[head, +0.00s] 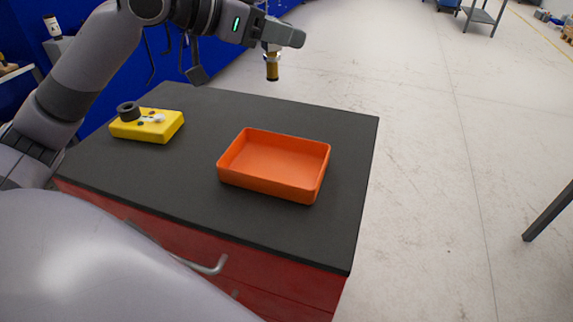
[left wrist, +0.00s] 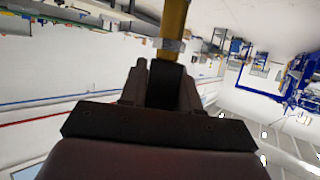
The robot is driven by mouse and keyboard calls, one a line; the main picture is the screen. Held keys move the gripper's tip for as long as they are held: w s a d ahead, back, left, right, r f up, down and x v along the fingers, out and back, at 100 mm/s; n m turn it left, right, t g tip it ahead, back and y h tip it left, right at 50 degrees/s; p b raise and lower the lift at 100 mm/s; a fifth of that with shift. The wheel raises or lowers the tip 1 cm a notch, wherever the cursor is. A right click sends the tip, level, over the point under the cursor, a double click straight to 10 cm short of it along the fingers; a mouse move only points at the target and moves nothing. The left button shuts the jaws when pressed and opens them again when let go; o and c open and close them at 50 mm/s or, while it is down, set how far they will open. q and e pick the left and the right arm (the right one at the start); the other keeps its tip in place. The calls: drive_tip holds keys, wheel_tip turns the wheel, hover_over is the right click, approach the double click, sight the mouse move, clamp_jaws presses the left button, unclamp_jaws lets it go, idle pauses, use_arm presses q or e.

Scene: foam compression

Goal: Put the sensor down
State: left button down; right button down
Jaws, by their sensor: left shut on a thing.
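The sensor (head: 272,66), a slim brass-yellow cylinder with a dark lower end, hangs roughly upright from my left gripper (head: 272,38). The gripper is shut on its upper part, which the fingers partly hide. The sensor is in the air near the far edge of the dark tabletop, beyond the orange tray. In the left wrist view the yellow sensor (left wrist: 173,22) extends from between the two fingers (left wrist: 163,88). My right gripper is in neither view.
An empty orange tray (head: 233,180) sits on the dark tabletop (head: 180,185) of a red cabinet (head: 285,285). A yellow box (head: 165,128) with a black ring and a small white part on top stands at the left. The tabletop between them and the right strip are clear.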

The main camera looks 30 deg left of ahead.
use_arm(q)
drive_tip(key=shift+f+b, duration=1.6)
drive_tip(key=shift+f, duration=8.35)
drive_tip(key=shift+f, duration=0.2)
drive_tip(key=c, duration=0.8)
unclamp_jaws()
drive_tip(key=shift+r, duration=0.2)
